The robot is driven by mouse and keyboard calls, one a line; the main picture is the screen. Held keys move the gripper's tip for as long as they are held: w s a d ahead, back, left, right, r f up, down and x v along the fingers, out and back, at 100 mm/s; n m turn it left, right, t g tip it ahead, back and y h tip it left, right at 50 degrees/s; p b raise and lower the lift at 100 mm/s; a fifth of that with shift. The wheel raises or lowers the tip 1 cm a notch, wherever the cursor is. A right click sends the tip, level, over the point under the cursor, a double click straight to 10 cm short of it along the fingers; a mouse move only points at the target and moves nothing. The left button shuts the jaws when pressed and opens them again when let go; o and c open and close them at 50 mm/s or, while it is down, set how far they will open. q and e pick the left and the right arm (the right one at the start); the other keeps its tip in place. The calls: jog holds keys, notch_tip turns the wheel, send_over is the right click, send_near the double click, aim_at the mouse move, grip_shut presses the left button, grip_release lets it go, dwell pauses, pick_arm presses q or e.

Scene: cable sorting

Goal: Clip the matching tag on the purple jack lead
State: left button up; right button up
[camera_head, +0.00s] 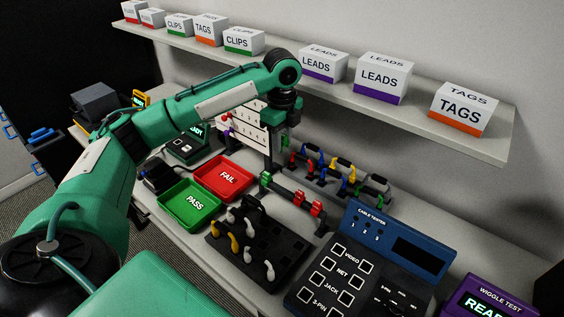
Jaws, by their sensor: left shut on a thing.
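My left gripper (272,150) points down from the green arm, in front of a white board (247,124) with rows of small marks. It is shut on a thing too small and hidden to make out. Coloured leads (340,172) in red, blue, yellow, green and grey stand in a row at the back of the bench. A black rack (285,252) in front holds white and yellow leads. I cannot pick out the purple jack lead or its matching tag for certain. My right gripper is not in view.
A red FAIL tray (206,170) and a green PASS tray (166,205) lie left of the rack. A bar with red clips (305,204) stands behind it. Boxes line the shelf (420,120) above.

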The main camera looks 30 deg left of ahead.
pick_arm(q)
notch_tip(320, 180, up, 2)
jog(key=shift+r, duration=0.45)
jog(key=shift+r+p, duration=0.75)
jog(key=shift+p, duration=0.4)
jog(key=shift+r+p, duration=0.75)
jog(key=shift+p, duration=0.55)
jog(key=shift+f, duration=0.2)
